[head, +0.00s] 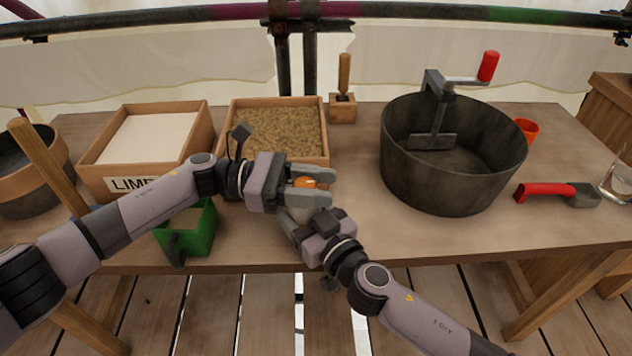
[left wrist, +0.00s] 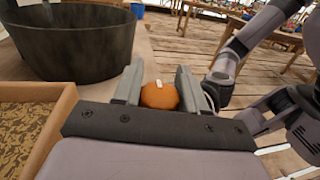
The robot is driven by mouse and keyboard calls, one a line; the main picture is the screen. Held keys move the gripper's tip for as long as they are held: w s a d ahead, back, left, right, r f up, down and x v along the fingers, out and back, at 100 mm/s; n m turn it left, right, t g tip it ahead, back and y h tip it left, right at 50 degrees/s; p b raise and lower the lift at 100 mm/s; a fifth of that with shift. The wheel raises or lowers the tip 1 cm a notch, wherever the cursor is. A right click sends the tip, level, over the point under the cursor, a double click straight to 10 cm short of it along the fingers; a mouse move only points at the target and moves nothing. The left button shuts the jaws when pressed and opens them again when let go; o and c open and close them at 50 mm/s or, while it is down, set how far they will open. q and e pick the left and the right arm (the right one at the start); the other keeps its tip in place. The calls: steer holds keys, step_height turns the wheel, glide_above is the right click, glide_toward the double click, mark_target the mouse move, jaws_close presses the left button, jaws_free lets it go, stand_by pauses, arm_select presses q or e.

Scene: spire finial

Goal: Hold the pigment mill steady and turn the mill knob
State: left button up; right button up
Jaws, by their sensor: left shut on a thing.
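The mill knob (head: 304,182), a rounded orange piece with a small white mark, sits between the fingers of my left gripper (head: 312,181). In the left wrist view the knob (left wrist: 159,96) is between the two grey fingers, which are shut on it. My right gripper (head: 306,207) comes in from the lower right, just below and against the left gripper's fingers in the head view. The body of the pigment mill is hidden by the grippers. What the right fingers hold, and how far apart they are, cannot be seen.
A lime box (head: 196,165) and a sand box (head: 233,130) stand behind my left arm, with a green container (head: 205,232) in front. A large dark tub (head: 440,190) with a red-handled crank stands at right. A red-handled tool (head: 545,190) lies beyond it. The front-right table is bare.

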arm_select(q)
steer(key=shift+m+g, duration=0.5)
steer(key=shift+g, duration=0.4)
steer(key=shift+s+y, duration=0.1)
steer(key=shift+y, duration=0.2)
steer(key=o, duration=1)
step_height(320, 180, up, 10)
steer(key=shift+r, duration=0.1)
